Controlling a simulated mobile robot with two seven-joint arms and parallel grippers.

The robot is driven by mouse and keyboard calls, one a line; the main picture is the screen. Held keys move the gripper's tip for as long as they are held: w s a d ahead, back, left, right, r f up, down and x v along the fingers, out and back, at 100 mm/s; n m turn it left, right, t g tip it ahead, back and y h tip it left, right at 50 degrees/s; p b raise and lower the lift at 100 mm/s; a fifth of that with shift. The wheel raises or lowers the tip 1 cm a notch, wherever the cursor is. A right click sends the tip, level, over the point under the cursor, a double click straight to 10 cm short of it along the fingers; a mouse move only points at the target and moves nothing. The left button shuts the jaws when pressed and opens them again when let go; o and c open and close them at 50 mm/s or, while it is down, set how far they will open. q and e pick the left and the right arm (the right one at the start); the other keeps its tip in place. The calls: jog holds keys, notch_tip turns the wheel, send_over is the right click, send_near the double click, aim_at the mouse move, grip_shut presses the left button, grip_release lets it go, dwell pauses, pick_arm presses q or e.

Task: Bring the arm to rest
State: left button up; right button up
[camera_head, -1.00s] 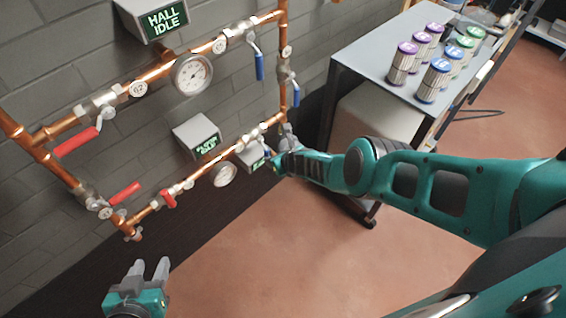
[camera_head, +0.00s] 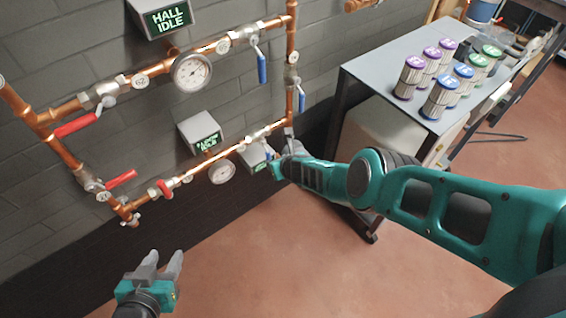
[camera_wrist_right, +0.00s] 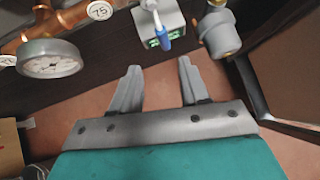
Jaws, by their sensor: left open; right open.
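My right arm comes in from the right in the head view, teal and dark, reaching to the lower right of the copper pipework (camera_head: 221,155). My right gripper shows in the right wrist view (camera_wrist_right: 158,88). Its two grey fingers are apart with nothing between them, just below a small grey box with a green display (camera_wrist_right: 157,28) and a blue lever (camera_wrist_right: 163,38). In the head view this gripper is mostly hidden by its own wrist. My left gripper (camera_head: 162,266) is low at the left in the head view, open and empty, above the floor.
Red levers (camera_head: 76,125) and blue levers (camera_head: 262,68) stick out from the pipes. Gauges (camera_head: 192,71) and display boxes (camera_head: 201,131) are on the wall. A grey table (camera_head: 385,75) with several labelled canisters (camera_head: 441,96) stands right, behind my right arm. Floor (camera_head: 260,260) is clear.

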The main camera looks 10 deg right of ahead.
dwell(0.7)
jog(key=s+d+f+n+t+h, duration=0.1)
jog(key=s+d+f+n+h, duration=0.1)
jog(key=s+d+n, duration=1.3)
jog(key=s+a+r+n+y, duration=0.1)
jog(key=s+a+r+n, duration=0.3)
jog(key=n, duration=0.6)
jog(key=s+a+r+n+t+y, duration=0.1)
jog(key=s+a+r+n, duration=0.4)
jog(key=s+r+n, duration=0.2)
notch_tip(320, 180, up, 2)
jog(key=n, duration=0.4)
jog(key=shift+s+a, duration=0.25)
jog(key=shift+s, duration=0.1)
